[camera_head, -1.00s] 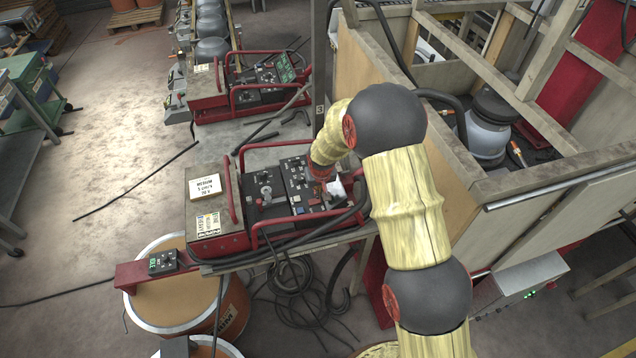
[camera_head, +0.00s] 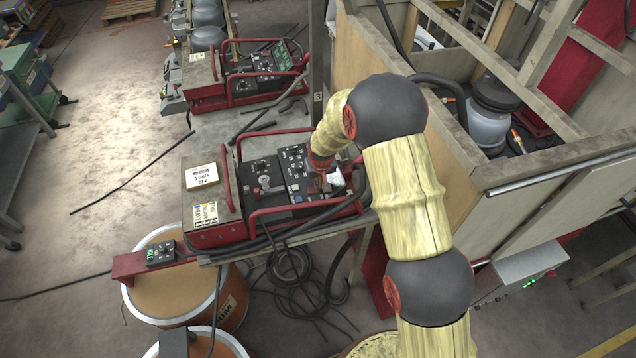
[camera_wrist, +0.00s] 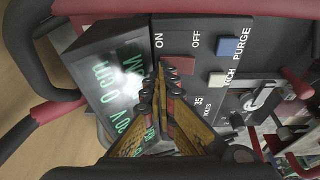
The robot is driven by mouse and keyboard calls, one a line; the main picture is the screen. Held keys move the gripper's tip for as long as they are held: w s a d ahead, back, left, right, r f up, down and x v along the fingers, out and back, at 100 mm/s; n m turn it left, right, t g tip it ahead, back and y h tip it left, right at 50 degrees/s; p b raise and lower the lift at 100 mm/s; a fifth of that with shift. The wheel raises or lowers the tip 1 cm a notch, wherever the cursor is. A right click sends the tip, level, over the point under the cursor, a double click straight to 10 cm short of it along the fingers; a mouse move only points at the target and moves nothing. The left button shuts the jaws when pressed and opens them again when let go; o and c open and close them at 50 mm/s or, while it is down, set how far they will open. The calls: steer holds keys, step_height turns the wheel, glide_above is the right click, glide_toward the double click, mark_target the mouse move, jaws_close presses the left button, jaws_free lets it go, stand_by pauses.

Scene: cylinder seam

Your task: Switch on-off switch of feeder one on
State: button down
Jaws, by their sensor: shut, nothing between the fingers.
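The feeder control panel (camera_head: 290,172) is black and sits in a red-framed machine on the bench. In the wrist view, its face carries ON and OFF lettering (camera_wrist: 177,43). A reddish-brown rocker switch (camera_wrist: 181,66) sits just below the lettering. My gripper (camera_wrist: 161,68) is shut and empty, its fingertips close together just left of the rocker, at the ON side. I cannot tell whether they touch it. In the head view, my gripper is mostly hidden by my wrist over the panel's right part.
A tilted display (camera_wrist: 105,85) with green text stands left of my fingers. A blue button (camera_wrist: 229,47) and a white button (camera_wrist: 217,79) lie to the right. Red tube handles (camera_head: 285,210) frame the machine. A second similar machine (camera_head: 210,85) stands behind it.

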steer(key=shift+a, duration=0.1)
steer(key=shift+s+a+r+b, duration=0.2)
steer(key=shift+a+r+b, duration=0.2)
steer(key=shift+a, duration=0.2)
steer(key=r, duration=0.2)
steer(key=r+p, duration=0.1)
steer(key=r, duration=0.1)
steer(key=shift+w+d+r+p, duration=0.2)
steer(key=shift+p, duration=0.1)
step_height(320, 180, up, 9)
steer(key=s+d+b, duration=0.2)
steer(key=shift+s+d+b, duration=0.2)
steer(key=shift+d+b, duration=0.1)
steer(key=shift+d, duration=0.05)
steer(key=shift+f, duration=0.1)
